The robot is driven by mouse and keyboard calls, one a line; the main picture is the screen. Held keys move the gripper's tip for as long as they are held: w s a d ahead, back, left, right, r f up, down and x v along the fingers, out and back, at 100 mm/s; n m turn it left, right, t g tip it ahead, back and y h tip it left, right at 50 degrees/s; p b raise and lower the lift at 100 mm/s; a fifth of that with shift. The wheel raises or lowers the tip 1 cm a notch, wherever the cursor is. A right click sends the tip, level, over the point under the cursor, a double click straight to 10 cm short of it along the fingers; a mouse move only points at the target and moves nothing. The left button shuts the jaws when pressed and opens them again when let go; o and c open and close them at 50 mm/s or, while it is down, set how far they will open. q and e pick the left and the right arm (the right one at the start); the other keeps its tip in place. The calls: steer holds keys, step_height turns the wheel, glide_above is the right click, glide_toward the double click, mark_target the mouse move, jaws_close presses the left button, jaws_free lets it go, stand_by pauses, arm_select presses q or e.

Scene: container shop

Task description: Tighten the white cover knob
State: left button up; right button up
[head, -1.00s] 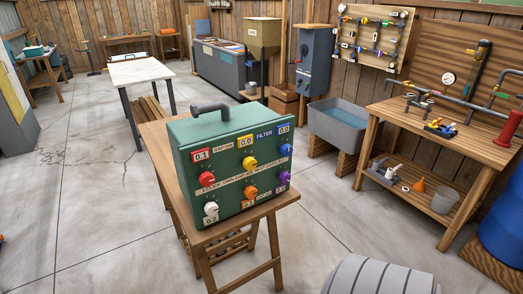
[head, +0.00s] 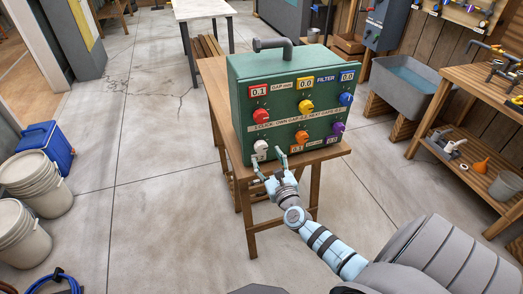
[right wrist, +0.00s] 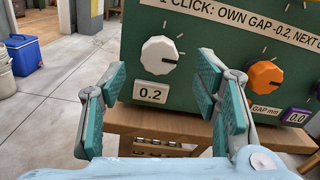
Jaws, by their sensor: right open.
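The white cover knob (head: 260,146) is at the lower left of the green filter box's front (head: 244,133). My right gripper (head: 267,160) is just in front of and below the knob. In the right wrist view, its two teal-padded fingers (right wrist: 160,82) are spread wide and empty, with the knob between and beyond them, apparently untouched. My left gripper is not in view.
An orange knob (right wrist: 265,77) sits right of the right finger. Red, yellow, blue and purple knobs are also on the box, which stands on a wooden table (head: 215,88). A blue cooler (head: 46,149) and white buckets (head: 35,180) stand left. The floor between is clear.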

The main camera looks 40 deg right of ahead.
mark_target(262, 149)
steer(key=b+x, duration=0.1)
steer(key=x, duration=0.4)
steer(key=shift+w+f, duration=0.2)
steer(key=shift+w+d+r, duration=0.1)
steer(key=shift+w, duration=0.15)
